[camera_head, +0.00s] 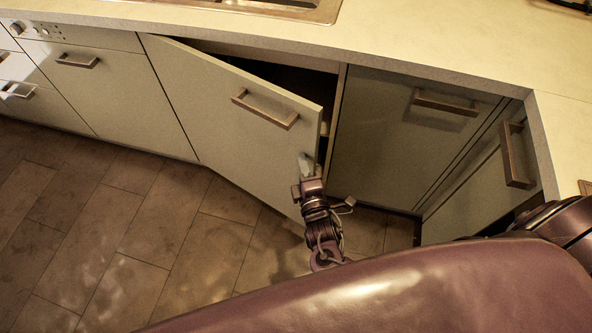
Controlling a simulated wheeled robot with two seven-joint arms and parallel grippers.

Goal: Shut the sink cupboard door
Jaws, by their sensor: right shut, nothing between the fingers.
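The sink cupboard door (215,110) is a pale panel with a bar handle (265,108). It stands partly open below the sink (290,8), hinged at its left side, with its free right edge swung out from the counter front. A dark gap into the cupboard shows above and behind it. My right gripper (306,164) is shut and empty. It is at the door's free right edge, below the handle; I cannot tell whether it touches the door. My left gripper is not in view.
A closed cupboard door (410,135) lies right of the opening, and another handled front (490,180) meets it at the corner. The pale countertop (440,45) overhangs the fronts. An oven-like front (95,85) is at left. The tiled floor (130,235) is clear.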

